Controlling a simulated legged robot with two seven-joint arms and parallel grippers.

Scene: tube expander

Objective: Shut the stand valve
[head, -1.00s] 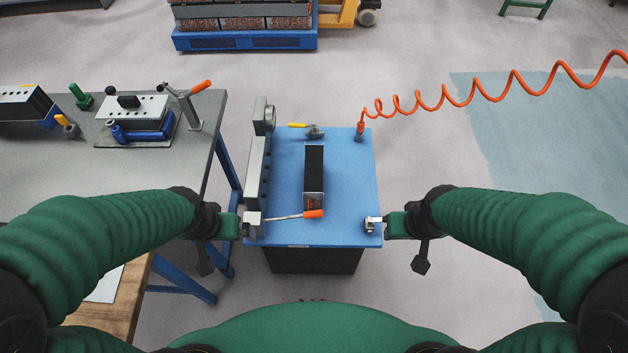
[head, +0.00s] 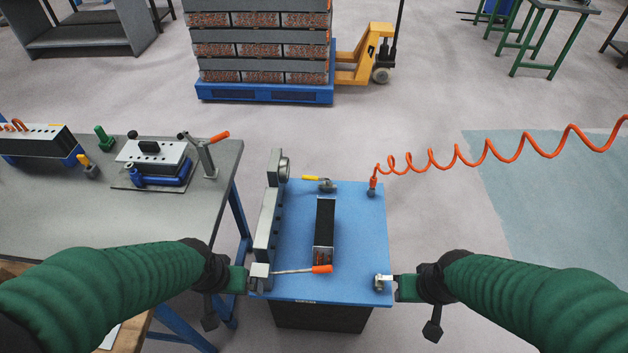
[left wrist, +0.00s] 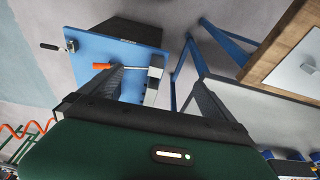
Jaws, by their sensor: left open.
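The stand valve (head: 328,187) is a small grey fitting with a yellow lever (head: 311,178), at the back edge of the blue stand top (head: 350,225). The lever points left in the head view. My left gripper (head: 252,280) is at the stand's front left corner, well short of the valve. In the left wrist view its two dark fingers (left wrist: 155,75) are spread apart, with nothing seen held. My right gripper (head: 396,285) is at the front right corner, beside a small silver fitting (head: 381,282). Its fingers are too small to read.
A black finned block (head: 324,222) and an orange-handled lever (head: 321,269) are on the stand. A grey upright fixture (head: 268,225) lines its left side. An orange coiled hose (head: 457,152) rises from the back right corner. A grey workbench (head: 218,190) stands left.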

